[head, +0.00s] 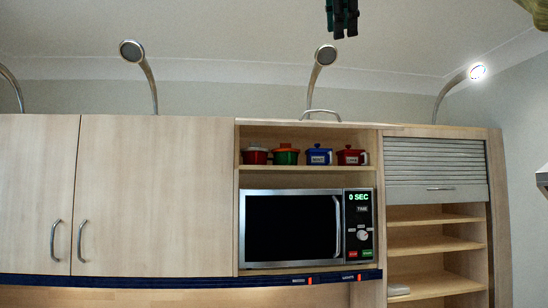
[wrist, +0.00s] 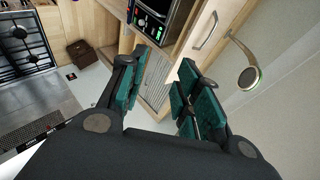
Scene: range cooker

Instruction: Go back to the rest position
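My gripper (head: 342,18) shows at the top edge of the head view, high in front of the ceiling and well above the cabinets. In the wrist view its two dark fingers with teal pads (wrist: 168,72) stand apart with a clear gap. Nothing is held between them. The rest of my arm is out of the head view.
A microwave (head: 292,228) sits in an open cabinet niche below several small coloured pots (head: 320,155). Curved lamps (head: 320,62) rise above the cabinets. A pale panel with a handle (wrist: 205,30) and a gas hob (wrist: 22,45) show in the wrist view.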

